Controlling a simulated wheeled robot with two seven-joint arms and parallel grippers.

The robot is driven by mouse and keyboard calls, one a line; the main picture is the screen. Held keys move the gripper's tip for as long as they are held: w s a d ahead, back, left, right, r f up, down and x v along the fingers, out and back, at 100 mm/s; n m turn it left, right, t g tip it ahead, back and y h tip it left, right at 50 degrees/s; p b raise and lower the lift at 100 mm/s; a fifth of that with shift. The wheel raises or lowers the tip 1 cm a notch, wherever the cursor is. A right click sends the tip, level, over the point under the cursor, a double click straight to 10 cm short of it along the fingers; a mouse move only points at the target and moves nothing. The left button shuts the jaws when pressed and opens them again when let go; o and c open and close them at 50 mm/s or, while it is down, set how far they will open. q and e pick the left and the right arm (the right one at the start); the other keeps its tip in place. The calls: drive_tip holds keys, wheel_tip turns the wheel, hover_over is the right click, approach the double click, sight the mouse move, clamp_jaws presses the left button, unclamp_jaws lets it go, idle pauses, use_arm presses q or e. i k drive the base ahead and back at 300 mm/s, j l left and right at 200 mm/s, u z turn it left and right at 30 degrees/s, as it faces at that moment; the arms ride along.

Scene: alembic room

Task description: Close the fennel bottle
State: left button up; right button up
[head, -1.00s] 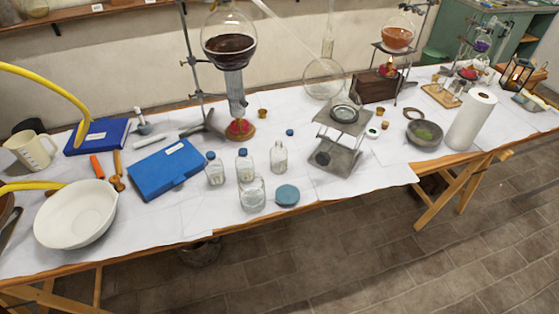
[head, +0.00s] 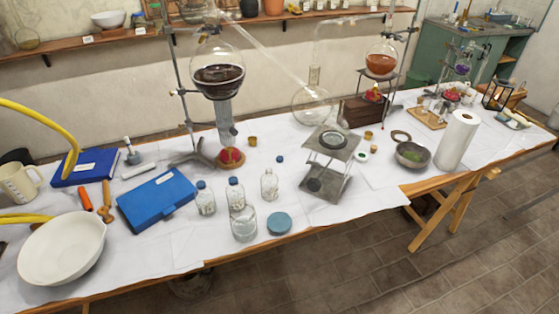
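Three small clear glass bottles stand on the white-covered table in the head view. The left bottle (head: 205,201) and the middle bottle (head: 236,196) have blue caps on. The right bottle (head: 269,185) stands upright with its neck uncovered. A small blue cap (head: 280,159) lies on the cloth just behind it. A wider clear jar (head: 243,225) without a lid stands in front, and a large round blue lid (head: 279,223) lies beside it. Labels are too small to read, so I cannot tell by name which is fennel. Neither of my grippers is in view.
A blue case (head: 157,198) lies left of the bottles and a white bowl (head: 62,247) further left. A metal stand (head: 326,165) is at their right. A tall flask apparatus (head: 219,80) rises behind. The cloth around the bottles is mostly clear.

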sight(269, 181)
drive_tip(key=i+l+u, duration=0.15)
drive_tip(key=u, duration=0.5)
drive_tip(key=i+l+u, duration=0.15)
drive_tip(key=l, duration=0.25)
drive_tip(key=i+l+u, duration=0.15)
drive_tip(key=l, duration=0.2)
drive_tip(key=i+l+u, duration=0.1)
drive_tip(key=l, duration=0.35)
drive_tip(key=i+l+u, duration=0.15)
drive_tip(key=l, duration=0.25)
drive_tip(key=i+l+u, duration=0.15)
drive_tip(key=l, duration=0.3)
